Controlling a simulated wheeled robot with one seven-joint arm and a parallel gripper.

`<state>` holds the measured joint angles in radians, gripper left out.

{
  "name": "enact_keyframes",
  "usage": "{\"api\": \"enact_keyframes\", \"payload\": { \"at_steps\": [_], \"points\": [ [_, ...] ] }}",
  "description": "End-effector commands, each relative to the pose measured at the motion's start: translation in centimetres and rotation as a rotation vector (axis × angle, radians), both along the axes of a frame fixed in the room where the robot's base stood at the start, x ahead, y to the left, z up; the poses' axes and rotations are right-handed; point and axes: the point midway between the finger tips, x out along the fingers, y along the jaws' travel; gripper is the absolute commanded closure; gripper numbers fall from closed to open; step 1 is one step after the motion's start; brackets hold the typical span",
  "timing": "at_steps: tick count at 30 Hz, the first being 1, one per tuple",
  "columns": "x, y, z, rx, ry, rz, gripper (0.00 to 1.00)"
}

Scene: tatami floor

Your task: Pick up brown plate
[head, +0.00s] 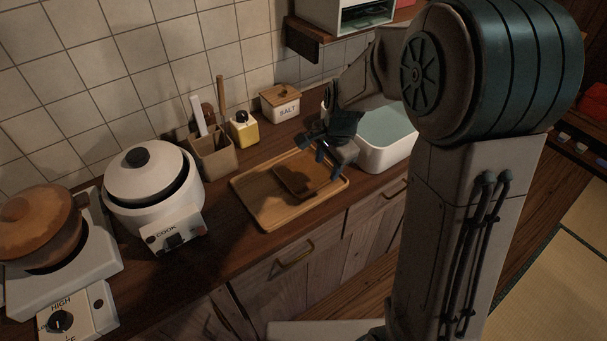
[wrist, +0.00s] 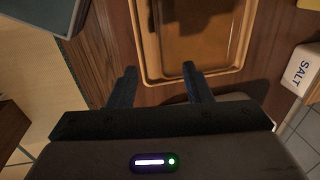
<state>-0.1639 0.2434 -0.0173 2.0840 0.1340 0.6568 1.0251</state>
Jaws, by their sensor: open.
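The brown plate (head: 297,181) is a small rectangular dish lying in the light wooden tray (head: 254,205) on the counter. In the wrist view the plate (wrist: 200,32) lies inside the tray (wrist: 142,48), both cut off by the top edge. My gripper (head: 323,160) is above the right end of the tray, and its shadow falls on the tray. In the wrist view its two fingers (wrist: 159,72) are apart with nothing between them. The height over the plate is hard to tell.
A white sink basin (head: 385,152) is right of the tray. The salt box (head: 281,102), a yellow bottle (head: 243,128) and a utensil holder (head: 213,155) stand behind it. A white rice cooker (head: 150,190) and a brown pot (head: 38,222) on a stove are to the left.

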Motion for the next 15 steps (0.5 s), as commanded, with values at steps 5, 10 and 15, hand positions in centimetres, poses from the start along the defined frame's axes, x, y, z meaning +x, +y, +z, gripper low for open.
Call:
{"api": "enact_keyframes", "payload": {
  "at_steps": [5,10,15],
  "points": [
    [0.3,0.3,-2.5,0.0,0.002,0.0,0.55],
    [0.5,0.4,-3.4,0.0,0.001,0.001,0.55],
    [0.8,1.2,-5.3,-0.001,0.004,0.002,0.55]
  ]
}}
